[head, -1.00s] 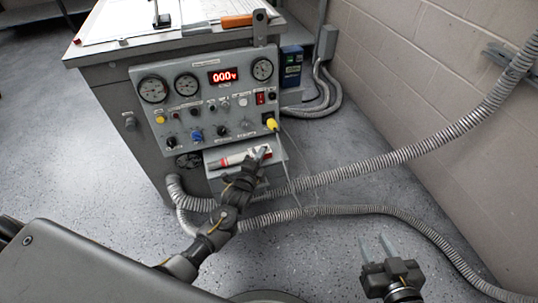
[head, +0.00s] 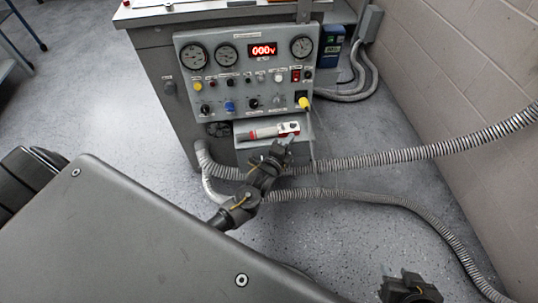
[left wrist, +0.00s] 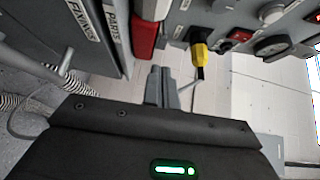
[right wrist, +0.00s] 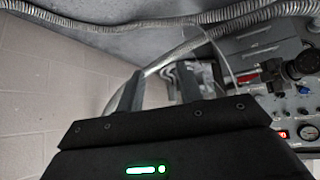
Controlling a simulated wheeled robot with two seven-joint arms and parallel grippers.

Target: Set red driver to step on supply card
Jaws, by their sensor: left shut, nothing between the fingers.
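A red and white driver with a grey shaft-like end (head: 272,131) lies across the small shelf below the control panel; a red part also shows in the left wrist view (left wrist: 145,38). My left gripper (head: 287,143) is shut and empty, at the right end of the driver; whether it touches is unclear. Its closed fingers show in the left wrist view (left wrist: 160,88). My right gripper is open and empty, low on the right in the head view, its fingers apart in the right wrist view (right wrist: 158,90). I cannot make out a supply card.
The control panel (head: 215,80) has gauges, knobs, a red 000V display (head: 263,50) and a yellow plug (head: 303,103). Grey ribbed conduits (head: 420,156) cross the floor on the right. A block wall (head: 460,70) stands at right.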

